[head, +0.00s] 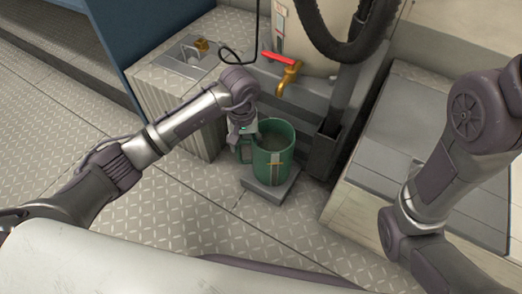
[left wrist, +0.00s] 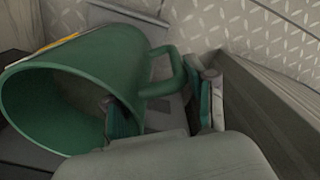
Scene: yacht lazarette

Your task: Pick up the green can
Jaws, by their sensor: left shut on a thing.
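The green can (head: 281,160) is a large open-topped vessel with a side handle and a pale stripe on its front. It stands upright on or just above a small grey block (head: 270,193) on the floor. My left gripper (head: 243,138) is at its handle side, reaching down from above. In the left wrist view the can (left wrist: 100,62) fills the left side. There my left gripper (left wrist: 163,112) is shut on it, one finger showing inside the rim and the other outside past the handle. My right gripper is out of view; only part of that arm shows.
A brass tap with a red lever (head: 288,76) projects from a pale tank just above and behind the can. A dark upright post (head: 328,145) stands close on its right. Tread-plate floor (head: 190,215) in front is clear.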

